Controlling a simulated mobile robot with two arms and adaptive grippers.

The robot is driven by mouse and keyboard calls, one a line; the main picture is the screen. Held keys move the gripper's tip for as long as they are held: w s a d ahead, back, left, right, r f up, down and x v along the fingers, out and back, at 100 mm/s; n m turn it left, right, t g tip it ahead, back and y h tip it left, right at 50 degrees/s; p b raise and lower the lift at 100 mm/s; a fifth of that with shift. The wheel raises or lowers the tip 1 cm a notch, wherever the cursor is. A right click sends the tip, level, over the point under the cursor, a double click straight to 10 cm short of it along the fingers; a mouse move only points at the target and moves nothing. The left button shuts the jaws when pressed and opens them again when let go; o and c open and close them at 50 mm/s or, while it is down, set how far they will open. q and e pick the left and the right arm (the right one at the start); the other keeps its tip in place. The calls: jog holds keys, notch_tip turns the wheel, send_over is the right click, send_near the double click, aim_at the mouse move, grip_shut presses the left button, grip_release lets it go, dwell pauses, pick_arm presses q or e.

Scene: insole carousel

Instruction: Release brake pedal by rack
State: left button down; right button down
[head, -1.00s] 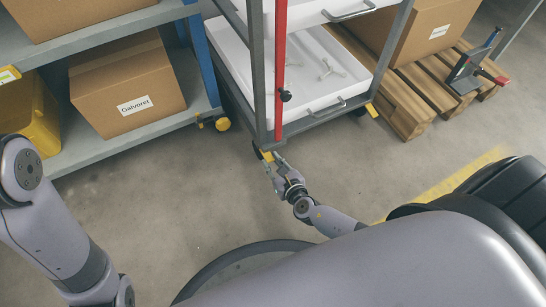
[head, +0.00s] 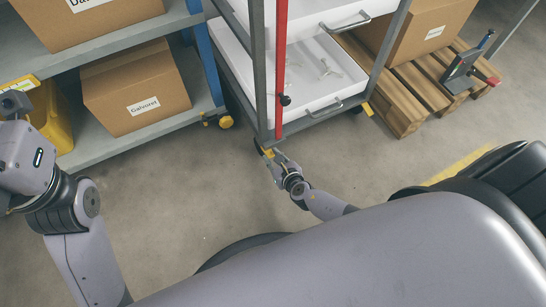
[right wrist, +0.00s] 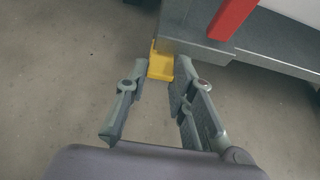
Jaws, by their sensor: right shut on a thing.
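The rack (head: 262,70) is a grey-framed trolley with a red upright and white trays. Its yellow brake pedal (head: 267,153) sits low at the near corner, close to the floor. In the right wrist view the pedal (right wrist: 161,66) lies between the fingertips, below the grey frame corner. My right gripper (head: 272,160) reaches down to it and is shut on it; the fingers also show in the right wrist view (right wrist: 160,78). Its wheel is mostly hidden. My left arm is at the left edge of the head view, and its fingers do not show.
Another yellow pedal (head: 369,109) is at the rack's right corner. A blue-posted shelf (head: 215,70) with a Galvoret box (head: 140,85) and a yellow bin (head: 50,118) stands left. A wooden pallet (head: 405,105) lies right. The floor in front is clear.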

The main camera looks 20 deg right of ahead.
jog(key=c, duration=1.4)
grip_release()
jog(key=shift+o, duration=0.2)
jog(key=shift+s, duration=0.15)
jog(key=shift+s+r, duration=0.2)
jog(key=shift+s, duration=0.1)
jog(key=v, duration=0.6)
jog(key=shift+s+r, duration=0.2)
jog(key=shift+r, duration=0.05)
